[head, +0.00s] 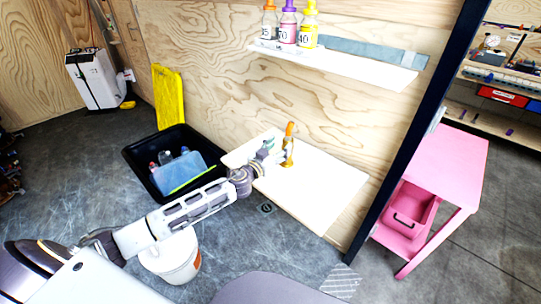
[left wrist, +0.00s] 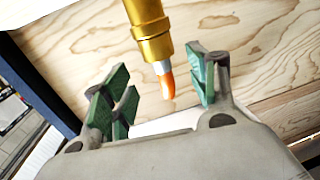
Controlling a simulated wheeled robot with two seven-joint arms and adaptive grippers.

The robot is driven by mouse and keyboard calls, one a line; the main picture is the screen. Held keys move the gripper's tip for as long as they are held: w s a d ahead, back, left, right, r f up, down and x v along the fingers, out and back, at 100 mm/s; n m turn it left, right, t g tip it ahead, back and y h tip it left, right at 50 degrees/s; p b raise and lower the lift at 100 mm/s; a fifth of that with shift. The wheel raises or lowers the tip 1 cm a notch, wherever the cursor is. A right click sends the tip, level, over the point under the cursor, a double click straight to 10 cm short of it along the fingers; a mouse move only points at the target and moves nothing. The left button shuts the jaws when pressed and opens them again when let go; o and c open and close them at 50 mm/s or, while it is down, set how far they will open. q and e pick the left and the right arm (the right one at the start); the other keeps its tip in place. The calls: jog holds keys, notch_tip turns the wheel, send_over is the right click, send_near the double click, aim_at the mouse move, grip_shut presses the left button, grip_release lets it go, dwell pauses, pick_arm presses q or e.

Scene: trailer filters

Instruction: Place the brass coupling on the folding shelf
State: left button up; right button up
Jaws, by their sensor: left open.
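The brass coupling (head: 287,152), a gold cylinder with an orange tip, stands upright on the pale folding shelf (head: 325,190) by the plywood wall. My left gripper (head: 268,152) is just left of it, low over the shelf. In the left wrist view the coupling (left wrist: 150,32) appears tip-down, with its tip between the spread green finger pads of my left gripper (left wrist: 160,88). The gripper is open, with gaps between the pads and the coupling. My right gripper is not in view.
An upper shelf (head: 385,74) holds several numbered bottles (head: 288,28). A black bin (head: 135,158) with bottles and a blue item, a white bucket (head: 172,262) and a yellow panel (head: 168,95) are on the left. A dark post (head: 415,120) and pink cart (head: 447,165) stand right. The shelf's right part is clear.

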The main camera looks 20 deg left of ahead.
pick_arm(q)
jog(key=shift+s+a, duration=0.2)
jog(key=shift+s, duration=0.7)
jog(key=shift+s+a, duration=0.15)
jog(key=shift+s, duration=0.7)
jog(key=shift+s+a, duration=0.2)
jog(key=shift+s, duration=0.7)
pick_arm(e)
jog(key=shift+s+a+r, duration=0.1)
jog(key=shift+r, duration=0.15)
pick_arm(q)
jog(key=shift+s, duration=0.1)
